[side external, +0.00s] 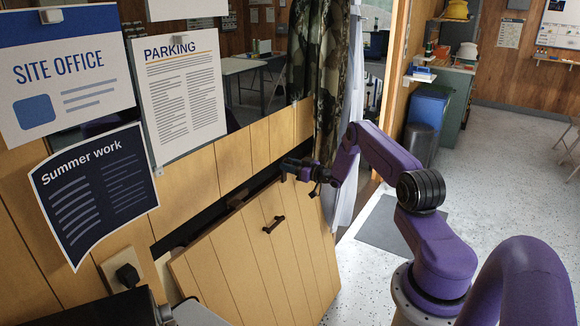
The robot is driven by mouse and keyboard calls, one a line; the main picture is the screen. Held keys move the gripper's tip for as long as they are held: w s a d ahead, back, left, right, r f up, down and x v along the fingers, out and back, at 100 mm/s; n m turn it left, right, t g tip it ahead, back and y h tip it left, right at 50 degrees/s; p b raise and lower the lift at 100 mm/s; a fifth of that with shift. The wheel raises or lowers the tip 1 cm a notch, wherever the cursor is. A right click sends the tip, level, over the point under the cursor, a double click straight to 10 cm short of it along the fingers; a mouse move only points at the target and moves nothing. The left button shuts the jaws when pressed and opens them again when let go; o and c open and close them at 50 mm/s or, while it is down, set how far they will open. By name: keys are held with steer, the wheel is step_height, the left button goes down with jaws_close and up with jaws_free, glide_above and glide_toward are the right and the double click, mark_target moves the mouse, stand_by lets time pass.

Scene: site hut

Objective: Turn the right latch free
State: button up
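A slatted light-wood panel (235,265) with a small dark handle (273,224) leans out from the wall at a tilt, its top edge apart from the wall. My gripper (286,166) is at the panel's upper right corner, in front of the dark gap (205,222). Its dark fingers point left, and they are too small in this view to tell whether they are open or shut. I cannot make out the right latch; the gripper covers part of that corner.
A camouflage curtain (318,75) and a pale cloth (343,190) hang close to my gripper and wrist. Posters, including the parking notice (180,95), cover the wall at left. A socket with a black plug (128,274) is below them. Open speckled floor (490,160) lies at right.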

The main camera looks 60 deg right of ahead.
jaws_close()
steer(key=shift+n, duration=0.4)
steer(key=n, duration=0.3)
steer(key=shift+a+n, duration=0.1)
steer(key=shift+n, duration=0.3)
steer(key=n, duration=0.4)
steer(key=shift+f, duration=0.1)
steer(key=n, duration=0.4)
steer(key=shift+a+n, duration=0.1)
steer(key=shift+n, duration=0.3)
steer(key=n, duration=0.4)
steer(key=shift+f, duration=0.15)
steer(key=shift+n, duration=0.4)
